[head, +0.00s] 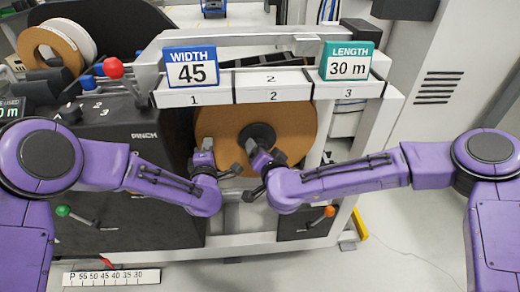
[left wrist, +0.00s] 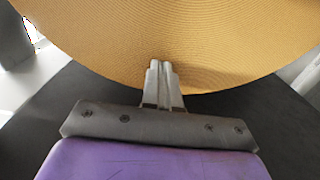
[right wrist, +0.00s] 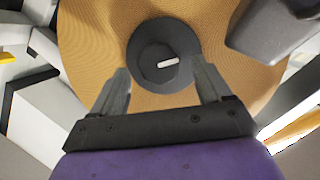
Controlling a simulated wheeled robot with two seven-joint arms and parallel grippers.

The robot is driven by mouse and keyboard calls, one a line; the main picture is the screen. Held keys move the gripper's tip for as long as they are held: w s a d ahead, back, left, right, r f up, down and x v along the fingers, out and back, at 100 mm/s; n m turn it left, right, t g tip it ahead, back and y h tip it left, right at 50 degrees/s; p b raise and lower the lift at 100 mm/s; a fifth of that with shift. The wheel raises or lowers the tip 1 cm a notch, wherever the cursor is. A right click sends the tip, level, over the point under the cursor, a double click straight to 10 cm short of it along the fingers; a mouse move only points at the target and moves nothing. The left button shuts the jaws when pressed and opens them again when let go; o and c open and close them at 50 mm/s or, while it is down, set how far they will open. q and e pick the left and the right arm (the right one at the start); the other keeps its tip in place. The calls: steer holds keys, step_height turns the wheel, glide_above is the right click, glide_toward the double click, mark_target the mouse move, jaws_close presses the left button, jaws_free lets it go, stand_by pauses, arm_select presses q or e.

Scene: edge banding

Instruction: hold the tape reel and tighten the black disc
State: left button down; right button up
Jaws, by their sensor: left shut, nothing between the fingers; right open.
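The tape reel (head: 220,122) is a large tan disc standing upright on the machine. It fills the top of the left wrist view (left wrist: 190,40) and shows behind the disc in the right wrist view (right wrist: 95,50). The black disc (head: 262,131) sits at the reel's centre; in the right wrist view (right wrist: 148,52) it carries a knob with a white mark. My left gripper (head: 207,144) is shut and empty, its tips at the reel's lower edge; contact is unclear.
A white rail with numbered bays (head: 272,96) runs above the reel, bearing a blue WIDTH 45 sign (head: 191,67) and a green LENGTH 30 m sign (head: 347,61). A dark machine housing (head: 125,130) stands left. A red-knobbed lever (head: 114,69) rises there. Clear floor lies at right.

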steer(key=shift+x, duration=1.15)
steer(key=c, duration=1)
steer(key=m+t+y, duration=0.1)
steer(key=m, duration=0.2)
steer(key=m+y, duration=0.1)
steer(key=m, duration=0.2)
steer(key=m+t+y, duration=0.1)
steer(key=m, duration=0.2)
steer(key=shift+d+f+m+t+y, duration=0.1)
steer(key=shift+f+m+t+y, duration=0.05)
steer(key=shift+m+t+y, duration=0.2)
